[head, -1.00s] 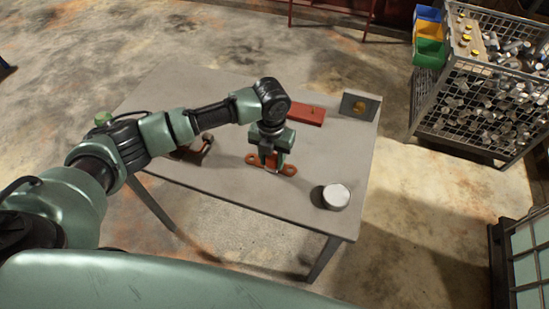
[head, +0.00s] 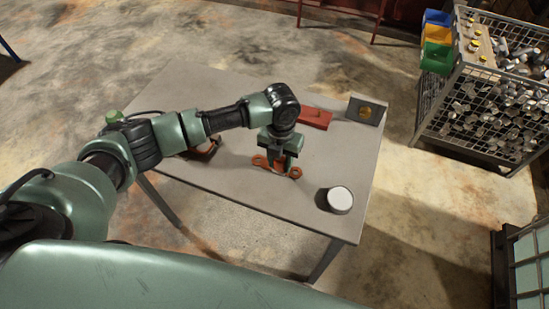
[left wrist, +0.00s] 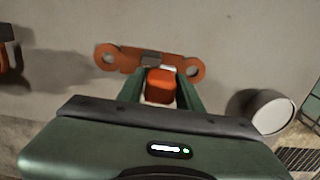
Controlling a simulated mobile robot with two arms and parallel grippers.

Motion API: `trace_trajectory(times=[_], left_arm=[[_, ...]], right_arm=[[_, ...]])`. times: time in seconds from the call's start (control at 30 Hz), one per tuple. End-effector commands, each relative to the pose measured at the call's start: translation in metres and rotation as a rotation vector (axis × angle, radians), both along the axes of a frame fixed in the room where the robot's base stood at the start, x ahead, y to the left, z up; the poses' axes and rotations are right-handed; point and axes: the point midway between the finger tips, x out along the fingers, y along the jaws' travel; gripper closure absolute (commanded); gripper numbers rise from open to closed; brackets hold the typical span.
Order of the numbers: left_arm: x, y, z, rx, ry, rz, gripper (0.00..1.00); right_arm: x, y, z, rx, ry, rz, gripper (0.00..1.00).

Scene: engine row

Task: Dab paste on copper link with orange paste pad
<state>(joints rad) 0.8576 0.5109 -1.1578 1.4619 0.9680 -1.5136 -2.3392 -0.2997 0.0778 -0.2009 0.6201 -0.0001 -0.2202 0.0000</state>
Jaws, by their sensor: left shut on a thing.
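The copper link (head: 260,161) lies flat on the table, a bar with a ring at each end. In the left wrist view its left ring (left wrist: 109,57) and right ring show either side of my gripper. My left gripper (head: 278,166) is shut on the orange paste pad (left wrist: 161,86), over the middle of the link. The gripper and pad hide part of the link's middle. A pale patch shows beside the pad, but I cannot tell whether it is paste. I cannot tell whether pad and link touch. My right gripper is not in view.
A white-topped round container (head: 339,199) stands right of the link. A brown-orange part (head: 206,150) lies left, partly behind my arm. A wire cage of metal parts (head: 480,100) stands beyond the table (head: 235,95).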

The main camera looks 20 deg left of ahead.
Motion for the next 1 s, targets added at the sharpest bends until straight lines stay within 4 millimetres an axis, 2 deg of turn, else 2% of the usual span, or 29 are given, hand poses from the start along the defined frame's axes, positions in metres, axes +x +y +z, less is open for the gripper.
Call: trace_trajectory(times=[0.17, 0.67, 1.0], left_arm=[[0.000, 0.002, 0.000, 0.001, 0.000, 0.002, 0.97], [0.000, 0.032, -0.003, 0.003, 0.002, 0.002, 0.97], [-0.001, 0.016, -0.002, 0.000, 0.004, 0.000, 0.97]], right_arm=[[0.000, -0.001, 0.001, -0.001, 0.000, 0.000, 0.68], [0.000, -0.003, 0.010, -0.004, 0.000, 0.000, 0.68], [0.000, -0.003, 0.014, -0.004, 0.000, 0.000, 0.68]])
